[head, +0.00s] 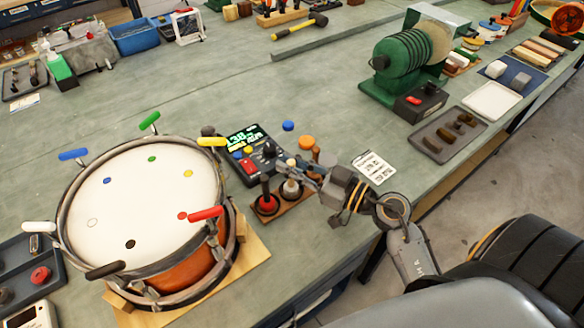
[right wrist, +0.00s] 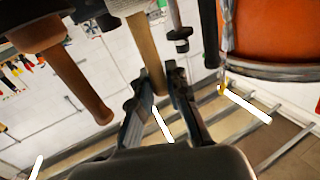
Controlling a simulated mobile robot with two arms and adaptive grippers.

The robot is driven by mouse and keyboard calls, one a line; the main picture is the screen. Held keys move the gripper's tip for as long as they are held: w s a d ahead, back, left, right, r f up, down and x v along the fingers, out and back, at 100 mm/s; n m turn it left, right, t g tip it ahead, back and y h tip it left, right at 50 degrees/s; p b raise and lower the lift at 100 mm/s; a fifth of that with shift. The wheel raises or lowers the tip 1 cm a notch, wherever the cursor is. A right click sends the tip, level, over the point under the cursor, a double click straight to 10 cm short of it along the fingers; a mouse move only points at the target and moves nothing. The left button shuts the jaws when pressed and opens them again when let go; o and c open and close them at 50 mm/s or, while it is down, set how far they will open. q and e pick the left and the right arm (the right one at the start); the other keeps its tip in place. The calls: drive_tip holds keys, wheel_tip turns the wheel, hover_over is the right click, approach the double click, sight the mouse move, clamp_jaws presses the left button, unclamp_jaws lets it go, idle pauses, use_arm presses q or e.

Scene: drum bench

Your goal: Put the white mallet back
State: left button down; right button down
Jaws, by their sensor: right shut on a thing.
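The rack shows a pale socket (head: 291,190) and a red one (head: 265,205). My left gripper is out of view.
The drum (head: 140,200) with coloured pegs stands close on the left. A control box (head: 250,150) with a green display and an orange-topped, brown-handled piece (head: 306,143) crowd the gripper. A printed card (head: 374,167) lies to the right.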

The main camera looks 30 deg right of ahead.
drive_tip(key=shift+f, duration=0.1)
drive_tip(key=c, duration=1.3)
unclamp_jaws()
drive_tip(key=shift+s, duration=0.1)
drive_tip(key=shift+b+v, duration=0.85)
drive_tip(key=shift+v, duration=5.15)
